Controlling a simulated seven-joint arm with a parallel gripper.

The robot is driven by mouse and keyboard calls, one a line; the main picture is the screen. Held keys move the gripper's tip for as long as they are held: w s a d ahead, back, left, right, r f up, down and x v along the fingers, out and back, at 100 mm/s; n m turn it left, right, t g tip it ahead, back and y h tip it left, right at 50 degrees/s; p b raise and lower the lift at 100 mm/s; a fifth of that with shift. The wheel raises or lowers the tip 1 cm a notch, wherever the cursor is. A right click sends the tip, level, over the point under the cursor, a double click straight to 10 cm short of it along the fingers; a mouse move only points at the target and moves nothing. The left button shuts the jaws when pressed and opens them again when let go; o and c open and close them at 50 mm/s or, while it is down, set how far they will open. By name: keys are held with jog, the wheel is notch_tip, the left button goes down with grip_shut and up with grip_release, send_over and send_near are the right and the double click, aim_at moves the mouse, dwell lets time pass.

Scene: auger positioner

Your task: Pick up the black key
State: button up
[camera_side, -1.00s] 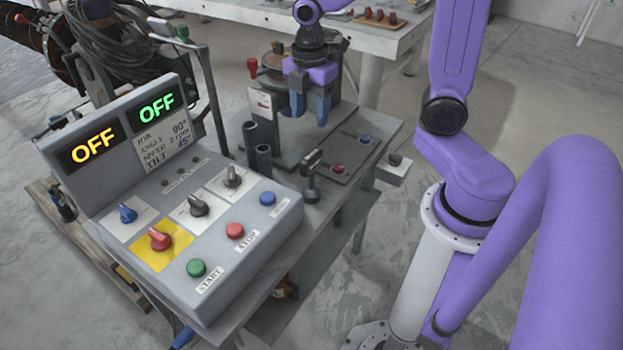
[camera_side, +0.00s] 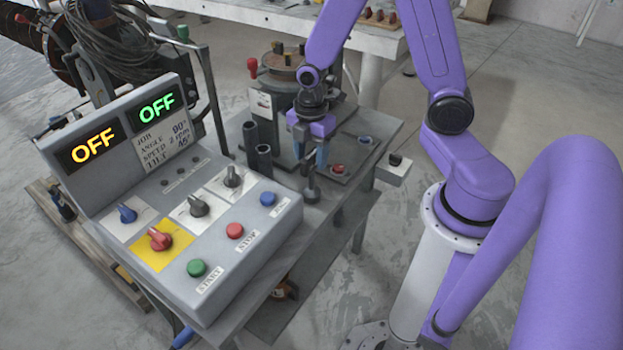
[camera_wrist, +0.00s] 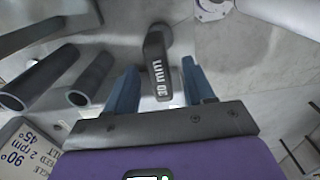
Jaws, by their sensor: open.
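The black key, a dark upright handle marked "30 mm" (camera_wrist: 158,62), stands on the bench in the wrist view. In the side view its lower part (camera_side: 312,192) shows just below my gripper (camera_side: 311,157), which partly covers its top. My gripper is open and points down. In the wrist view the blue fingers of my gripper (camera_wrist: 160,76) lie left and right of the key's marked top, with gaps on both sides. Contact is not visible.
Two dark upright tubes (camera_side: 264,160) stand close left of the gripper. The control box (camera_side: 160,215) with knobs and buttons fills the front left. A plate with red (camera_side: 338,170) and blue pieces lies behind right. The positioner (camera_side: 285,72) stands behind.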

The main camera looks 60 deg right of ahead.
aim_at(311, 166)
jog(key=shift+d+f, duration=0.1)
jog(key=shift+f, duration=1.9)
grip_shut()
jog(key=shift+r, duration=0.1)
